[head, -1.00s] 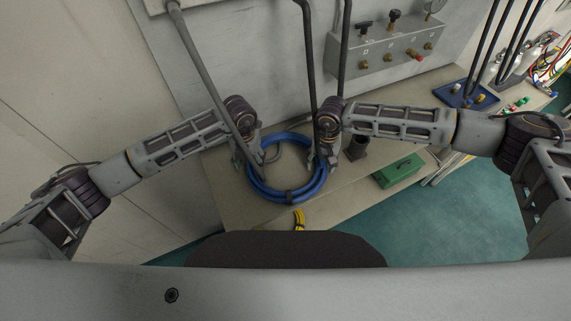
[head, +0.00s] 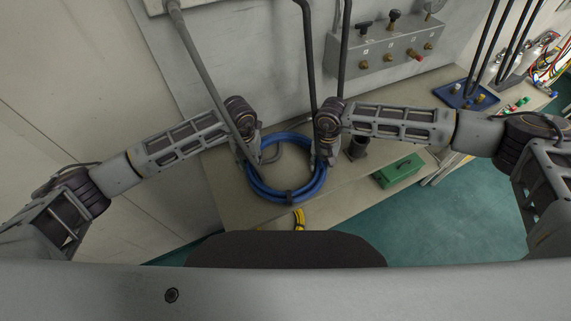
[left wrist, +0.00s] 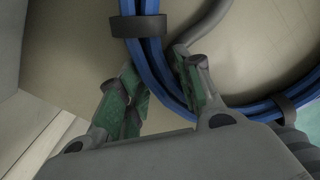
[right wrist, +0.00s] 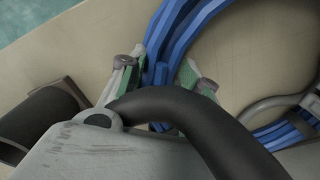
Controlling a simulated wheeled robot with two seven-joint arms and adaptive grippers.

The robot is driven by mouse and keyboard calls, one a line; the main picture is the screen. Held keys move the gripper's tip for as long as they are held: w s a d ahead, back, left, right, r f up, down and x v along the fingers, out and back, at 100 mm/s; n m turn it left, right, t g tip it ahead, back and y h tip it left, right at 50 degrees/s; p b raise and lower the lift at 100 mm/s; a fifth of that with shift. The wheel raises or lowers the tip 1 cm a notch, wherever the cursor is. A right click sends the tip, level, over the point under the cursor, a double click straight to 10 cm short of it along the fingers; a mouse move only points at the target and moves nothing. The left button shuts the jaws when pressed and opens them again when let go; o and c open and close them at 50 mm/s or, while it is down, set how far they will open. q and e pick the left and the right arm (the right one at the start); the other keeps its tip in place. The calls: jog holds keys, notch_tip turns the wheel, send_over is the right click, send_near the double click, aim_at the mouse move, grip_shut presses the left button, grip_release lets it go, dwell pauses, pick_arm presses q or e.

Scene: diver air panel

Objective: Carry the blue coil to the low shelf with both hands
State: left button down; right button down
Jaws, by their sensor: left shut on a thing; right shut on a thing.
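The blue coil (head: 289,196) is a ring of several hose turns with dark bands, lying on or just above the beige bench; I cannot tell which. My left gripper (head: 247,161) is at its left side, and in the left wrist view the fingers (left wrist: 158,88) stand either side of the blue hose (left wrist: 150,60). My right gripper (head: 318,166) is at its right side, and in the right wrist view its fingers (right wrist: 160,75) straddle the hose (right wrist: 178,35). Both are shut on the coil. The low shelf cannot be made out for certain.
Dark and grey hoses (head: 306,60) hang down past both grippers. A green box (head: 398,170) and a dark cup-like thing (head: 358,147) stand on the bench (head: 230,205) to the right. A valve panel (head: 385,48) is behind.

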pick_arm(q)
jog(key=shift+a+r, duration=0.1)
jog(key=shift+r, duration=0.1)
pick_arm(e)
jog(key=shift+w+d+r, duration=0.15)
jog(key=shift+d+r, duration=0.05)
